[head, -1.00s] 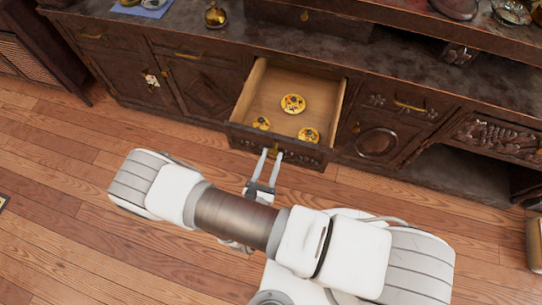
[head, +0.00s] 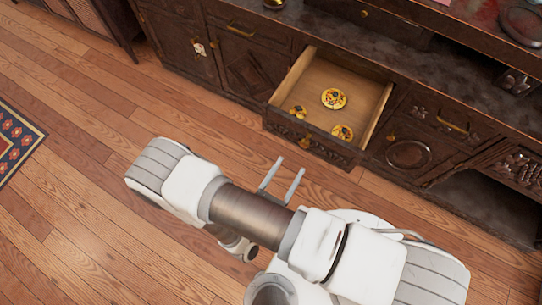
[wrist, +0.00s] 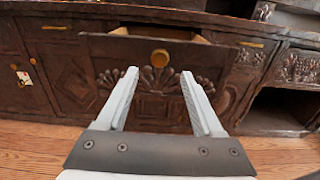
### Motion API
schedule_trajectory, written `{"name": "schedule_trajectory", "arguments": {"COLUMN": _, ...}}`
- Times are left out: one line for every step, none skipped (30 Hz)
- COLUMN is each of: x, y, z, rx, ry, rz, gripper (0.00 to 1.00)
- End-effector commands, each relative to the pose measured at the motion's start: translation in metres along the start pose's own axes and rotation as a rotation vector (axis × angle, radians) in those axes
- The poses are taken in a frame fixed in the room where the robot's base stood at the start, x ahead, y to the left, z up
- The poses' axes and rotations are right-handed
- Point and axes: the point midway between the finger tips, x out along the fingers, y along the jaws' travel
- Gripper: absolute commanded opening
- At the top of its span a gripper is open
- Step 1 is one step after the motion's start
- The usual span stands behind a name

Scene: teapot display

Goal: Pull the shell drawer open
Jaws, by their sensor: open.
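The shell drawer (head: 353,81) stands pulled out of the dark wooden cabinet, its pale inside showing in the head view. Several yellow patterned pieces lie in it, one a round plate (head: 334,98). In the wrist view the carved shell front (wrist: 150,85) faces me, with a round brass knob (wrist: 160,57) near its top. My gripper (head: 290,164) is open and empty, apart from the drawer front, over the floor. In the wrist view its two fingers (wrist: 160,75) point at the drawer front, with the knob beyond and between their tips.
The cabinet top (head: 345,40) runs behind the drawer. Cabinet doors with brass handles (head: 240,27) flank it on the left, and more carved fronts on the right. A patterned rug (head: 18,142) lies at far left. The wooden floor (head: 100,210) is clear.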

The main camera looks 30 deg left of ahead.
Motion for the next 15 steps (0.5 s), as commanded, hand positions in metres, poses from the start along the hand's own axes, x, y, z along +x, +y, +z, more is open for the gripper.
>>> {"name": "schedule_trajectory", "arguments": {"x": -0.014, "y": 0.001, "z": 0.001, "rx": 0.0, "ry": 0.001, "rz": 0.005, "gripper": 0.68}}
{"name": "schedule_trajectory", "arguments": {"x": -0.021, "y": 0.001, "z": 0.0, "rx": 0.001, "ry": 0.001, "rz": 0.004, "gripper": 0.68}}
{"name": "schedule_trajectory", "arguments": {"x": -0.031, "y": 0.001, "z": 0.0, "rx": 0.001, "ry": 0.002, "rz": 0.004, "gripper": 0.68}}
{"name": "schedule_trajectory", "arguments": {"x": -0.038, "y": 0.0, "z": 0.0, "rx": 0.0, "ry": 0.001, "rz": 0.003, "gripper": 0.68}}
{"name": "schedule_trajectory", "arguments": {"x": -0.045, "y": 0.0, "z": 0.0, "rx": -0.001, "ry": 0.001, "rz": 0.004, "gripper": 0.68}}
{"name": "schedule_trajectory", "arguments": {"x": -0.054, "y": 0.001, "z": 0.0, "rx": 0.0, "ry": 0.0, "rz": 0.003, "gripper": 0.68}}
{"name": "schedule_trajectory", "arguments": {"x": -0.06, "y": 0.001, "z": 0.0, "rx": 0.0, "ry": 0.001, "rz": 0.003, "gripper": 0.68}}
{"name": "schedule_trajectory", "arguments": {"x": -0.065, "y": 0.0, "z": 0.0, "rx": 0.0, "ry": 0.0, "rz": 0.003, "gripper": 0.68}}
{"name": "schedule_trajectory", "arguments": {"x": -0.072, "y": 0.0, "z": 0.0, "rx": -0.001, "ry": 0.001, "rz": 0.002, "gripper": 0.68}}
{"name": "schedule_trajectory", "arguments": {"x": -0.077, "y": 0.0, "z": 0.0, "rx": 0.0, "ry": 0.001, "rz": 0.002, "gripper": 0.68}}
{"name": "schedule_trajectory", "arguments": {"x": -0.081, "y": 0.0, "z": 0.0, "rx": 0.0, "ry": -0.001, "rz": 0.001, "gripper": 0.68}}
{"name": "schedule_trajectory", "arguments": {"x": -0.086, "y": 0.0, "z": 0.0, "rx": 0.001, "ry": -0.001, "rz": 0.002, "gripper": 0.68}}
{"name": "schedule_trajectory", "arguments": {"x": -0.089, "y": 0.0, "z": 0.0, "rx": 0.001, "ry": -0.001, "rz": 0.002, "gripper": 0.68}}
{"name": "schedule_trajectory", "arguments": {"x": -0.092, "y": 0.0, "z": 0.0, "rx": 0.0, "ry": 0.0, "rz": 0.001, "gripper": 0.68}}
{"name": "schedule_trajectory", "arguments": {"x": -0.094, "y": 0.0, "z": 0.0, "rx": 0.0, "ry": 0.0, "rz": 0.0, "gripper": 0.68}}
